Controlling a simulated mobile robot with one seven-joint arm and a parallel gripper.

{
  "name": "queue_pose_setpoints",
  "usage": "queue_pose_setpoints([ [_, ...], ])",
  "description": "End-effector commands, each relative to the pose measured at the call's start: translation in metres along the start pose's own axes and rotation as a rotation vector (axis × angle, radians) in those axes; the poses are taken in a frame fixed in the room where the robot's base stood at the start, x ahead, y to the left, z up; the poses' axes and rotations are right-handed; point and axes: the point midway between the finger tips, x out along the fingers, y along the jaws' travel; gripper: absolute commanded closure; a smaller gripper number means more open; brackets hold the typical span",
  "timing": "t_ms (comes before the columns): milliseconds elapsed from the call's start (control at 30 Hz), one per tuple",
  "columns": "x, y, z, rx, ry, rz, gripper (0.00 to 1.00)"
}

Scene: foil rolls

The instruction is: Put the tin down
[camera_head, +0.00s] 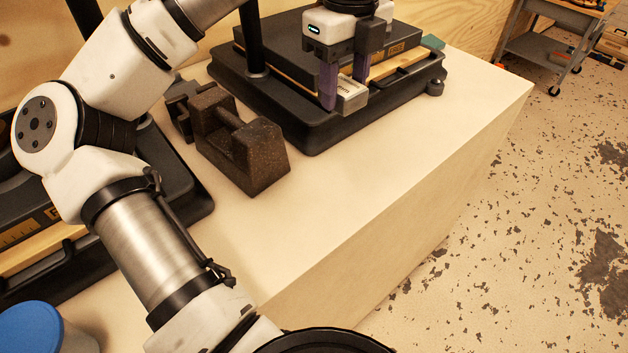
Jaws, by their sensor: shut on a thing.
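My gripper (345,88) hangs at the top centre, its purple-lined fingers pointing down. It is shut on a small pale grey, box-like tin (353,98). The fingers hide part of the tin. In the picture the tin lies over the front edge of a black platform scale (310,139) on the cream counter (335,200). I cannot tell whether the tin touches the scale or hangs above it.
A dark, rough iron weight (258,165) with a handle bar stands left of the scale, with another dark weight (180,100) behind it. A second scale (50,240) and a blue-lidded container (28,328) are at left. The counter's front right is bare. A wheeled cart (545,45) stands beyond.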

Motion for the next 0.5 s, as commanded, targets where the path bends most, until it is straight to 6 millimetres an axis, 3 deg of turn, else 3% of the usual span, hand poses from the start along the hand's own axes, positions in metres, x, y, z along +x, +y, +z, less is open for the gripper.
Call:
queue_pose_setpoints([
  [167, 0.018, 0.0, -0.001, 0.012, 0.005, 0.001, 0.82],
  [500, 0.107, 0.001, -0.001, 0.007, 0.003, 0.004, 0.82],
])
